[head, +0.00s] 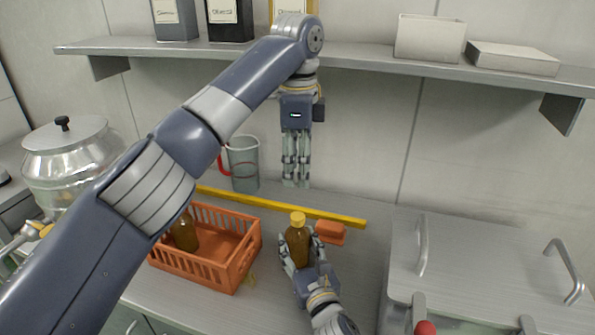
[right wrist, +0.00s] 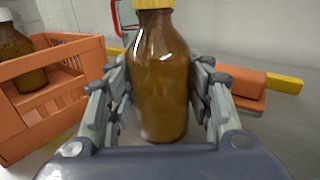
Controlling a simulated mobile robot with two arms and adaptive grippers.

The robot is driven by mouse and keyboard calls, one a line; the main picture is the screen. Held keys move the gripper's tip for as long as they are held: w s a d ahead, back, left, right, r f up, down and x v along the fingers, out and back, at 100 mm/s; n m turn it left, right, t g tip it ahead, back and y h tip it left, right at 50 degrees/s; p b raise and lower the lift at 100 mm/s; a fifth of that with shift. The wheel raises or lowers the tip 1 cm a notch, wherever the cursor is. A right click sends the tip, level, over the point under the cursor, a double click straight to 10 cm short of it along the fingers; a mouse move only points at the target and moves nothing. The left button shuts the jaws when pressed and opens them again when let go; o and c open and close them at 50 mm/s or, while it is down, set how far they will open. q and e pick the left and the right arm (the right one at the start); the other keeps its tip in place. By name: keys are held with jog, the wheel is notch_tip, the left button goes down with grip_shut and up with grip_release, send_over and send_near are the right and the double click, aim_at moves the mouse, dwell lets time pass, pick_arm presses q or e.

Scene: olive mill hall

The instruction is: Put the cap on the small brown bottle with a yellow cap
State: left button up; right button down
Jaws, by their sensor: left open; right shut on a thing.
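The small brown bottle (head: 299,247) stands upright on the counter. The yellow cap (head: 297,219) is on its top; I cannot tell how tightly it sits. My right gripper (head: 296,262) is shut around the bottle's body. In the right wrist view the brown bottle (right wrist: 160,80) is between both fingers, and the lower part of the yellow cap (right wrist: 153,4) shows at the top edge. My left gripper (head: 296,184) hangs fingers down behind and above the bottle in the head view, open and apart from the cap, with nothing seen in it.
An orange crate (head: 238,269) holding another brown bottle (head: 184,233) stands to the left. Behind are a yellow bar (head: 340,218), an orange block (head: 330,233) and a jug (head: 244,165). A handled metal box (head: 480,270) is right; a shelf (head: 365,57) runs above.

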jog(key=c, duration=0.7)
grip_release()
jog(key=v, duration=1.2)
